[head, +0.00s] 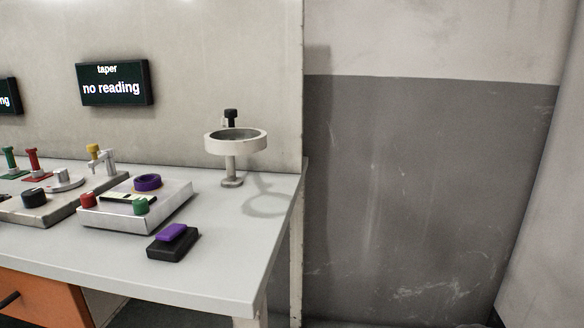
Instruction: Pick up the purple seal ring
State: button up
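A purple ring (147,188) with a dark centre lies on top of a white-and-silver box-shaped device (168,208) on the bench; it looks like the seal ring. It sits towards the device's back, behind a small pale display strip (121,197). Its full outline looks clear of other things. My gripper is not in view, so nothing shows of its opening or of anything in it.
A red knob (88,201) and a green knob (140,205) stand near the ring. A black block with a purple top (172,233) lies in front. A white round basin on a stem (236,150) stands right. The bench (225,262) is bare at front right.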

aim_at(147, 182)
jog(key=j+u, duration=0.15)
jog(key=u, duration=1.05)
jog(key=i+j+z, duration=0.15)
jog(key=j+z, duration=0.15)
jog(key=j, duration=0.25)
jog(key=i+j+z, duration=0.1)
jog(key=j+z, duration=0.25)
jog(key=j, duration=0.15)
